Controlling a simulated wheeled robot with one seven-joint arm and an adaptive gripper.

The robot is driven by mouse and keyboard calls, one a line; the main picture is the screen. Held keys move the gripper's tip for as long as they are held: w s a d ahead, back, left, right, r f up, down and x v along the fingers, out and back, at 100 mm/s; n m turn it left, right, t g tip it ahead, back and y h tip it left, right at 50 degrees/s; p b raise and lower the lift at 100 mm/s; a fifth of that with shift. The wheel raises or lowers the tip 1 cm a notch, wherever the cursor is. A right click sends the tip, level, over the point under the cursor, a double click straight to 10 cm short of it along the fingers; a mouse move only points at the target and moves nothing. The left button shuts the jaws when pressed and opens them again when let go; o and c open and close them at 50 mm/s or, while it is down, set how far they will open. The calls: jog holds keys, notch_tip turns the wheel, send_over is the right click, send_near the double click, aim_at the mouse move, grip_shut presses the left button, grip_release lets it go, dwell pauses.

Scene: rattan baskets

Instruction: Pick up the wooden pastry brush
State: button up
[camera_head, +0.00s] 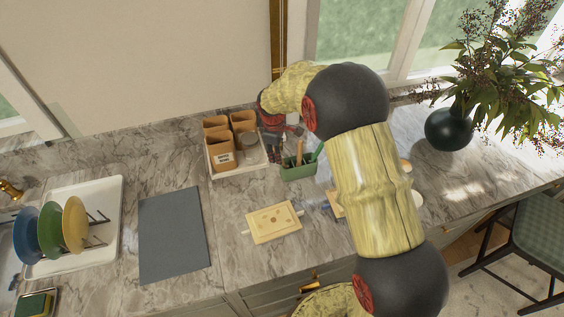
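A green holder (297,172) stands on the marble counter near the middle, with a few utensils in it. One is a light-brown wooden handle (299,153) standing upright, which may be the pastry brush; its lower end is hidden in the holder. A green-handled utensil (317,154) leans to the right beside it. My gripper (276,155) is just left of and behind the holder, pointing down, apart from the wooden handle as far as I can see. Its fingers are small and dark here, so I cannot tell whether they are open. My arm hides the counter to the right.
A white tray (238,171) with brown boxes and a jar stands left of my gripper. A board (273,223) lies in front of the holder. A grey mat (172,236) and a dish rack with plates (74,224) are at left. A dark vase (449,130) stands at right.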

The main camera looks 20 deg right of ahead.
jog(key=f, duration=0.2)
jog(key=shift+w+d+f, duration=0.1)
jog(key=shift+w+f, duration=0.15)
jog(key=shift+f, duration=0.05)
grip_shut()
dwell(0.3)
